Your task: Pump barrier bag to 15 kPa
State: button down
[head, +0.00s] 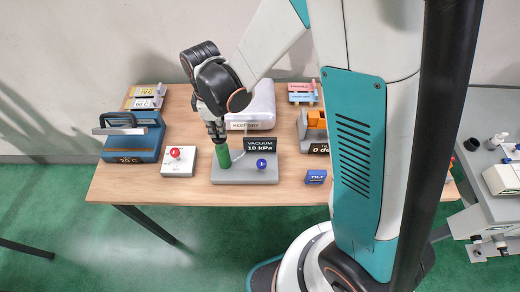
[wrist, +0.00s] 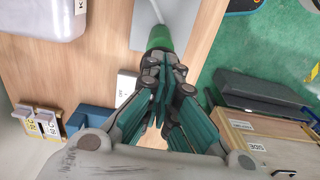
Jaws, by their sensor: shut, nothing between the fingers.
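A grey vacuum unit (head: 245,176) stands on the wooden table, with an upright green cylinder (head: 223,157) at its left. Its dark display (head: 260,145) reads "VACUUM 10 kPa", and a blue round button (head: 261,163) sits below the display. My gripper (head: 217,138) is shut and empty, pointing down at the top of the green cylinder. In the wrist view the closed fingers (wrist: 160,70) lie close to the green cylinder (wrist: 161,38); I cannot tell whether they touch it. A white chamber labelled "KEEP DRY" (head: 258,108) stands behind; I cannot make out a bag.
A blue sealer-like device (head: 130,142) and a white box with a red button (head: 175,160) stand on the left. An orange-topped unit (head: 314,126) and a small blue "TILT" box (head: 316,176) are on the right. The table's front strip is clear.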

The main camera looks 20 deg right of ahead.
jog(key=shift+r+p, duration=2.1)
jog(key=shift+r, duration=1.45)
jog(key=shift+d+f+b, duration=0.1)
jog(key=shift+d+b, duration=0.15)
jog(key=shift+b, duration=0.15)
jog(key=s+d+f+m+t+b, duration=0.3)
jog(key=s+d+m+b, duration=0.3)
jog(key=b, duration=0.6)
jog(key=s+d+f+m+t+b, duration=0.4)
jog(key=s+d+m+b, duration=0.3)
jog(key=b, duration=0.5)
jog(key=shift+d+f+m, duration=0.2)
jog(key=shift+d+m, duration=0.2)
jog(key=shift+m, duration=0.1)
